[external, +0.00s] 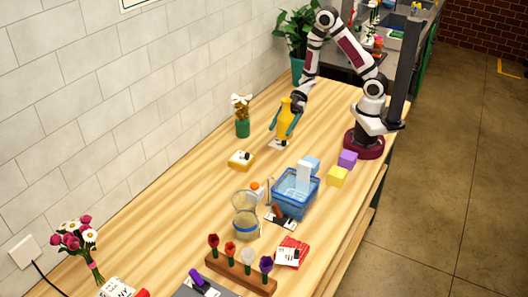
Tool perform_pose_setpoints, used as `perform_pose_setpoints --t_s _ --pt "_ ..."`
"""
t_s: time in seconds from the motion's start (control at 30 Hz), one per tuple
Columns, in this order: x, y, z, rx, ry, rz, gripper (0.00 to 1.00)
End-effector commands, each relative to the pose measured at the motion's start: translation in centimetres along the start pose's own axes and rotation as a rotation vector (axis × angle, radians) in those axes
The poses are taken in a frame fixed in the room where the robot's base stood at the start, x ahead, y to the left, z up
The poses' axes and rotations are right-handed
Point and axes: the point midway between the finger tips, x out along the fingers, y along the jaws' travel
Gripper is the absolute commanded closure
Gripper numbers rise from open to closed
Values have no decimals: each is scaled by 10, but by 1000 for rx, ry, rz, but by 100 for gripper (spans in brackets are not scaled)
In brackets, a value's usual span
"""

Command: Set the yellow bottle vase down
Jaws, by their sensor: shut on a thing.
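The yellow bottle vase (286,118) is upright beneath the end of my arm. My gripper (284,131) points down and is shut on the vase, with a teal finger on each side of its body. The base of the vase is just above or on the wooden table, close to a small white and dark card (278,143). I cannot tell from this view whether the base touches the table or the card.
A green vase with pale flowers (242,124) stands to the left, and a yellow block with a card (241,159) lies in front of it. A blue bin (296,207), a purple block (347,159) and a yellow cube (337,176) are nearer the camera. Bare wood surrounds the vase.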

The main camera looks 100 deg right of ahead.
Motion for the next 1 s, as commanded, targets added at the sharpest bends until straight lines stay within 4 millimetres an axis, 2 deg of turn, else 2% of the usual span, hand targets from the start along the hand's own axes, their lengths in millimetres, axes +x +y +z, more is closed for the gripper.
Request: perform_pose_setpoints --t_s 0.03,0.1,0.2,0.3,0.37,0.53,0.9,0.93,1.0 --pt "18 -9 4 3 -3 -13 100" --pt "41 -17 9 3 -4 -10 100" --pt "67 -25 13 0 -4 -7 100" --pt "82 -29 16 -1 -3 -3 100" --pt "87 -30 22 1 -4 -1 100" --pt "99 -29 50 2 -4 2 100" --pt "102 -29 56 0 -3 2 100" --pt "102 -29 57 1 -3 2 27" --pt "102 -29 56 0 -3 3 15"
